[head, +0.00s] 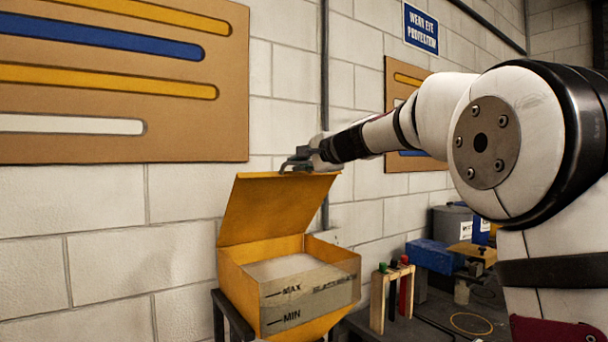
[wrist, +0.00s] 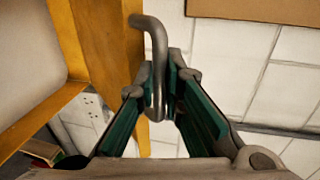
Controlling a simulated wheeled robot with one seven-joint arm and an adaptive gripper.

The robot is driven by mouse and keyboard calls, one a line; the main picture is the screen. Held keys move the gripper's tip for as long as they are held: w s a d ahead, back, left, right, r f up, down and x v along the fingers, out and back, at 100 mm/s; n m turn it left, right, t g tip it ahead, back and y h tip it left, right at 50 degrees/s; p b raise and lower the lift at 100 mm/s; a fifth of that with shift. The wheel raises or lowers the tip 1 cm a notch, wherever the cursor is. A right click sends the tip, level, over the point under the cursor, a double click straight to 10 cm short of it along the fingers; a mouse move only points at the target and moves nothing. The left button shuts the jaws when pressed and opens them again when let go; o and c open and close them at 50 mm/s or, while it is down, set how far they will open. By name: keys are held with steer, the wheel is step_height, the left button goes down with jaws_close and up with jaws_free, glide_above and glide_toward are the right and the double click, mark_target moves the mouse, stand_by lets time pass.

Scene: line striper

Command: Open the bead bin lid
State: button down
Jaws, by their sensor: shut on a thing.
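The bead bin (head: 240,283) is a yellow box with pale contents (head: 283,266) and a front window marked MAX and MIN. Its yellow lid (head: 275,208) stands raised, roughly upright and hinged at the back, so the bin is open. My gripper (head: 298,160) is at the lid's top edge. In the wrist view, the green-lined fingers (wrist: 170,82) are closed around a grey bent metal handle (wrist: 155,45) beside the yellow lid edge (wrist: 108,50). The handle's far attachment is partly hidden.
A block wall with a brown striped board (head: 120,130) is behind the bin. A dark stand (head: 221,318) is under the bin.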

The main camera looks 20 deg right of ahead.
steer(key=w+a+r+b, duration=0.3)
steer(key=w+r, duration=0.2)
steer(key=w, duration=0.3)
steer(key=shift+w+r, duration=0.2)
steer(key=shift+w, duration=0.1)
stand_by(0.3)
steer(key=c, duration=1.7)
jaws_free()
steer(key=shift+d, duration=0.1)
steer(key=v, duration=1.2)
